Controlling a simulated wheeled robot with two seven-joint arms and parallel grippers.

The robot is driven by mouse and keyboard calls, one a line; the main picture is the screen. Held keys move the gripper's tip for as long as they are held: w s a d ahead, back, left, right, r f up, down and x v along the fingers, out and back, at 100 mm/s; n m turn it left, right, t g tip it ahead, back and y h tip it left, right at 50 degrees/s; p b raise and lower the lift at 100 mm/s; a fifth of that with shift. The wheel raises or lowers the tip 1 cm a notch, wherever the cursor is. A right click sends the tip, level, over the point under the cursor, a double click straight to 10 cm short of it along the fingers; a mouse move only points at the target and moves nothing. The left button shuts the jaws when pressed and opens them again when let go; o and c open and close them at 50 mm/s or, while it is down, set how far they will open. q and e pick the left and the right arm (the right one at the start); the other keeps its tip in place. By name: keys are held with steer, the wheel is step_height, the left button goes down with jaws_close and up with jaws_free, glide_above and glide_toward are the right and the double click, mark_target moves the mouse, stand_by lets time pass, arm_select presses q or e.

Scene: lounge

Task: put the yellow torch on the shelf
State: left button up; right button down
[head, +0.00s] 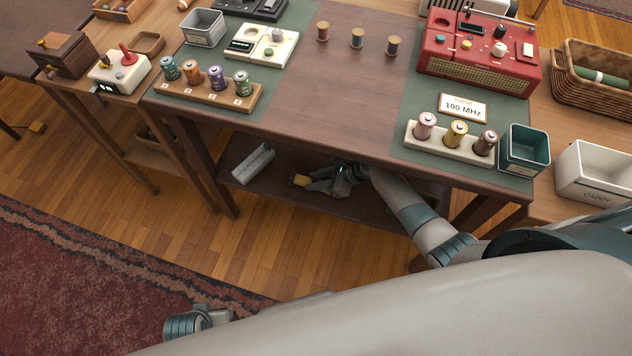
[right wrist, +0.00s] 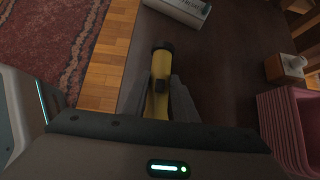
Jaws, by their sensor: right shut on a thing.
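The yellow torch (head: 300,180) is at the lower shelf (head: 262,197) under the dark table, near the shelf's front edge. My right gripper (head: 316,185) reaches in under the tabletop and is shut on the torch. In the right wrist view the yellow torch (right wrist: 160,72), with its black end, lies between the two fingers and points away from the gripper. It is over or on the dark shelf board (right wrist: 222,75); I cannot tell whether it touches. My left gripper is not clearly in view.
The tabletop (head: 345,95) above carries batteries in racks, a red radio (head: 480,55) and a teal bin (head: 523,150). In the wrist view a pink basket (right wrist: 285,125) stands at the right.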

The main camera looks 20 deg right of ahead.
steer(key=shift+f, duration=0.3)
arm_select(q)
steer(key=shift+r, duration=0.35)
arm_select(e)
steer(key=c, duration=1.4)
jaws_free()
steer(key=shift+c, duration=0.2)
arm_select(q)
steer(key=shift+w, duration=0.1)
arm_select(e)
steer(key=shift+s+d+r, duration=0.2)
steer(key=shift+d+r, duration=0.1)
steer(key=shift+r, duration=0.1)
steer(key=shift+s+d+r+p, duration=0.25)
steer(key=shift+s+d+r, duration=0.15)
steer(key=shift+d, duration=0.15)
steer(key=shift+s+d+r+p, duration=0.25)
steer(key=shift+s+d, duration=0.1)
steer(key=shift+d, duration=0.2)
arm_select(q)
steer(key=shift+s+f, duration=0.2)
steer(key=shift+f, duration=0.85)
arm_select(e)
steer(key=s+d, duration=0.2)
steer(key=d, duration=0.1)
steer(key=s+d, duration=0.2)
steer(key=d, duration=0.1)
steer(key=s+d, duration=0.2)
steer(key=d, duration=0.1)
